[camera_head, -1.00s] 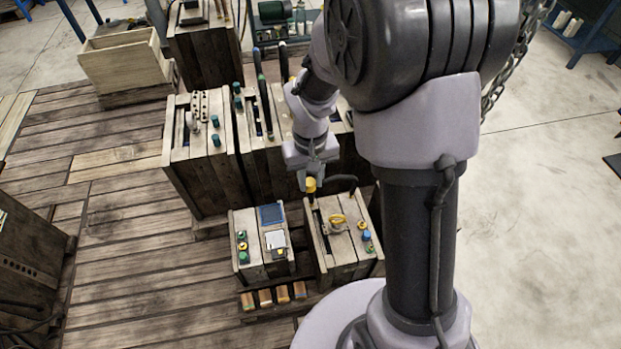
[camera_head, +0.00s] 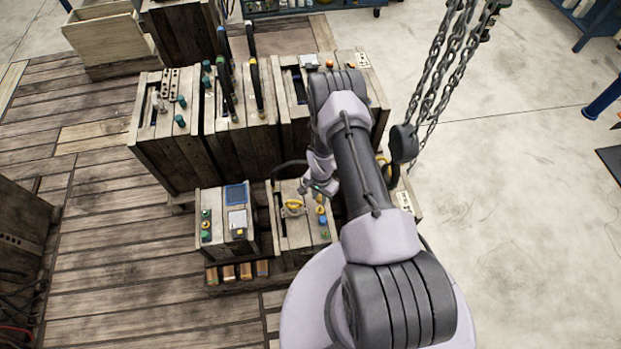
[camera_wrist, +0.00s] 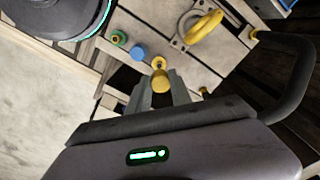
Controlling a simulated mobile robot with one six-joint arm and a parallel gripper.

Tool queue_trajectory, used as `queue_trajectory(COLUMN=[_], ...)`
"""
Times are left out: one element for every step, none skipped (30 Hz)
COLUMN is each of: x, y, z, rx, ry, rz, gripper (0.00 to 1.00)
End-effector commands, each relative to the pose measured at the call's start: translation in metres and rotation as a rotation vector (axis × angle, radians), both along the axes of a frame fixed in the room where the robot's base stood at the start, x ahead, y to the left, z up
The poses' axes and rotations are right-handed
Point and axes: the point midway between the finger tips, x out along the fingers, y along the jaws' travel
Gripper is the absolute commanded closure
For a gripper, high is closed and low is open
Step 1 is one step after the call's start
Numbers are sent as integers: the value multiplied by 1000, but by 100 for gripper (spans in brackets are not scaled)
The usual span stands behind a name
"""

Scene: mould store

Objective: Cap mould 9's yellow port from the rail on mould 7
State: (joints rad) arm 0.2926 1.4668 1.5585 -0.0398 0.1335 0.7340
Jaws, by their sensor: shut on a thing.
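My gripper (camera_wrist: 163,90) is shut on a yellow cap (camera_wrist: 160,81), which shows between the fingertips in the wrist view. A second yellow piece, seemingly the yellow port (camera_wrist: 158,63), shows just beyond it, in line with a blue port (camera_wrist: 138,52) and a green port (camera_wrist: 119,38). I cannot tell whether cap and port touch. In the head view my gripper (camera_head: 319,190) is over the right part of the front wooden mould (camera_head: 293,235), beside its port row with the blue port (camera_head: 323,221). Mould numbers are not readable, and my arm hides the mould's right side.
A yellow ring handle (camera_head: 294,206) and a black curved hose (camera_head: 288,168) are close to my gripper. A smaller mould (camera_head: 218,225) stands left. Taller moulds (camera_head: 170,145) stand behind. Chains (camera_head: 440,75) hang at the right.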

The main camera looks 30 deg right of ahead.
Motion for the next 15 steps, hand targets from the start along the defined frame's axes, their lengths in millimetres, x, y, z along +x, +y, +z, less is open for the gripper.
queue_trajectory(x=[-2,-2,-2,-2,-2,-2,-2,-2,-2,-3,-3,-3,-3,-3,-2], y=[-1,-1,-1,-1,-1,-1,-1,-1,-1,-1,0,0,0,0,0], z=[-4,-6,-8,-9,-11,-14,-17,-20,-24,-28,-32,-37,-41,-44,-48], rx=[0,0,0,0,0,0,0,0,0,0,0,0,0,0,0], ry=[0,-1,-1,-1,-1,-1,-1,-1,-1,0,0,0,0,0,-1], rz=[-8,-11,-14,-14,-14,-13,-13,-13,-13,-12,-12,-12,-12,-12,-12], gripper=[100,100,100,100,100,100,100,100,100,100,100,100,100,100,100])
